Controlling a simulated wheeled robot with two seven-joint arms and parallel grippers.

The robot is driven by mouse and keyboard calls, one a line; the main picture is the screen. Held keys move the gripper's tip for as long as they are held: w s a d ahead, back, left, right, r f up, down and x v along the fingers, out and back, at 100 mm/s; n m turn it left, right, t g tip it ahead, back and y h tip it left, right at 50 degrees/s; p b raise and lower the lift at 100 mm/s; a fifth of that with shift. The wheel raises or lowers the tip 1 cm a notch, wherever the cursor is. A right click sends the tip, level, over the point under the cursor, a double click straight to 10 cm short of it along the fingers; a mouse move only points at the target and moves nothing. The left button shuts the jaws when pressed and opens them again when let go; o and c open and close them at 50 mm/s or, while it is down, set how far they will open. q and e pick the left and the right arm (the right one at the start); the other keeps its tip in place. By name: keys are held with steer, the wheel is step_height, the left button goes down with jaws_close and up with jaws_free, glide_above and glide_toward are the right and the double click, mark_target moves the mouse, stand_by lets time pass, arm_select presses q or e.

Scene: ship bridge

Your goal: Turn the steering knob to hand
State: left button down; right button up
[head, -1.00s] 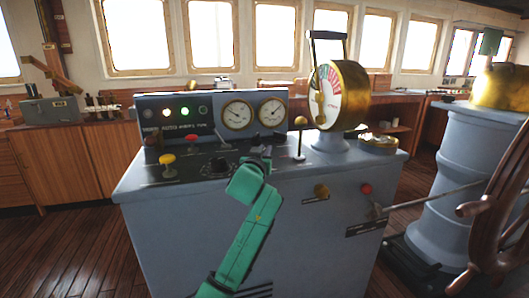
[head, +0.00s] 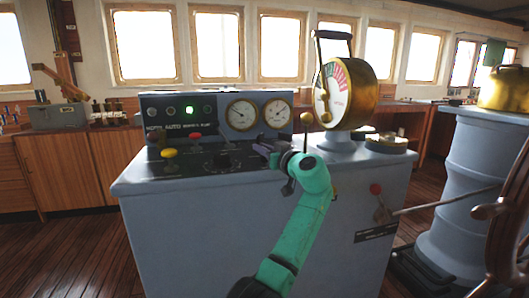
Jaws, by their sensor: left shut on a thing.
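The grey control console (head: 215,225) stands in the middle, with a black sloping panel on top. My left gripper (head: 262,150) comes in over the right part of this panel, at the end of the green arm. It is shut, with its fingers low at the panel, on what I take to be the steering knob. The gripper and wrist hide that knob, so its setting cannot be read. A separate black knob (head: 222,160) shows on the panel left of the gripper, apart from it. A green lamp (head: 189,110) is lit above. My right gripper is out of view.
A yellow-topped lever (head: 169,153) and a red-topped lever (head: 195,136) stand left on the panel. A brass-ball lever (head: 306,119) and the brass telegraph (head: 345,95) stand close right of my gripper. A wooden wheel (head: 500,230) is at the right edge.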

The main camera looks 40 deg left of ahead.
arm_select(q)
steer(key=shift+s+r+n+g+p, duration=0.1)
steer(key=shift+n+g+p, duration=0.2)
steer(key=shift+n+g, duration=0.45)
steer(key=shift+s+a+n+g+y+p, duration=0.15)
steer(key=shift+n+g+y+p, duration=0.35)
steer(key=shift+g, duration=0.75)
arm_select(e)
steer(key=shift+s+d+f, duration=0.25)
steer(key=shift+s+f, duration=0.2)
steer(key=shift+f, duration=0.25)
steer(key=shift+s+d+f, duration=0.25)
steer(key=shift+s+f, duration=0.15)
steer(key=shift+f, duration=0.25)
arm_select(q)
steer(key=c, duration=0.9)
jaws_free()
steer(key=shift+o, duration=0.2)
steer(key=s+d, duration=0.1)
steer(key=d, duration=1.3)
steer(key=shift+d+b, duration=0.35)
steer(key=shift+b, duration=0.05)
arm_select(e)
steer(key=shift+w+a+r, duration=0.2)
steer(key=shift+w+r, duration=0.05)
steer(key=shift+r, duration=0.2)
